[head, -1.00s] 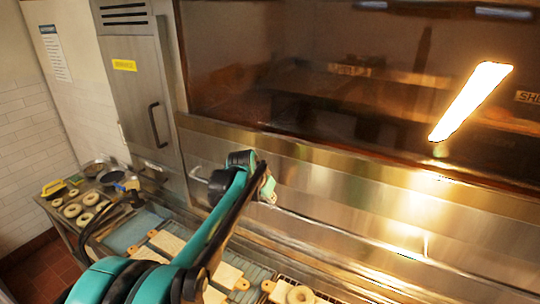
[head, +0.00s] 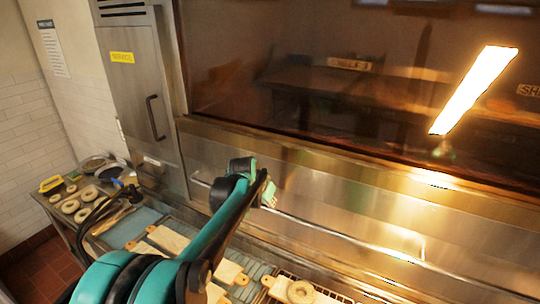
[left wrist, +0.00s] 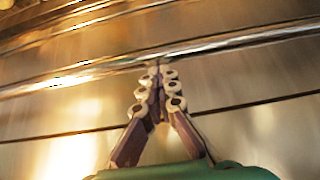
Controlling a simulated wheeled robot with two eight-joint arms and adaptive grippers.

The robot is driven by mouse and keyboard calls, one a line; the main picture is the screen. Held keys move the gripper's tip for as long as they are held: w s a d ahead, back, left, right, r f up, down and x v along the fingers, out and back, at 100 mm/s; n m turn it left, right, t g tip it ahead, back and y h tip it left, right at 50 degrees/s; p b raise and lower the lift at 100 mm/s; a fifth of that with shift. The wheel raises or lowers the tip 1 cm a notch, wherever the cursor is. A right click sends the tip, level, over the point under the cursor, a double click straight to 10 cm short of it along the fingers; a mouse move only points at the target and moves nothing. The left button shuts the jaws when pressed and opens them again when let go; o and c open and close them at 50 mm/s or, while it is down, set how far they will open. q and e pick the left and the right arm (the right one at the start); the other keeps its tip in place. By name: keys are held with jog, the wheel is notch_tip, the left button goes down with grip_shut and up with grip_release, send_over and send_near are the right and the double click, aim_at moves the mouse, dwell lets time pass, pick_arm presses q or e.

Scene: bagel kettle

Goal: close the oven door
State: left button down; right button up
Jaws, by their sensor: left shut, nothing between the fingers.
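The oven door is a wide steel panel (head: 330,190) below a large dark glass pane (head: 330,90). A long thin handle bar (head: 345,237) runs across the panel. I cannot tell from these views how far the door stands open. My left gripper (head: 266,194) is in front of the panel, at the bar near its left end. In the left wrist view the fingers (left wrist: 157,72) are together and empty, their tips at a shiny bar (left wrist: 85,75); contact is not clear. My right gripper is out of view.
Below the door, wooden boards (head: 170,239) and a bagel (head: 300,292) lie on a conveyor-like surface. A side table at the left holds a tray of several bagels (head: 71,206) and bowls. A tall steel cabinet (head: 128,90) with a black handle stands left of the oven.

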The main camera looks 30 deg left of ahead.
pick_arm(q)
jog(key=r, duration=0.1)
jog(key=r+p, duration=0.2)
jog(key=shift+w+r, duration=0.25)
jog(key=shift+r, duration=0.15)
jog(key=v, duration=1)
jog(key=s+d+f+b, duration=0.4)
jog(key=s+f+b, duration=0.3)
jog(key=f, duration=0.5)
jog(key=s+d+f+b, duration=0.5)
jog(key=s+f+b, duration=0.3)
jog(key=f, duration=0.5)
jog(key=s+d+f+b, duration=0.5)
jog(key=s+f+b, duration=0.2)
jog(key=f, duration=0.5)
jog(key=shift+s+d+f+b, duration=0.2)
jog(key=shift+d+f+b, duration=0.1)
jog(key=shift+b, duration=0.3)
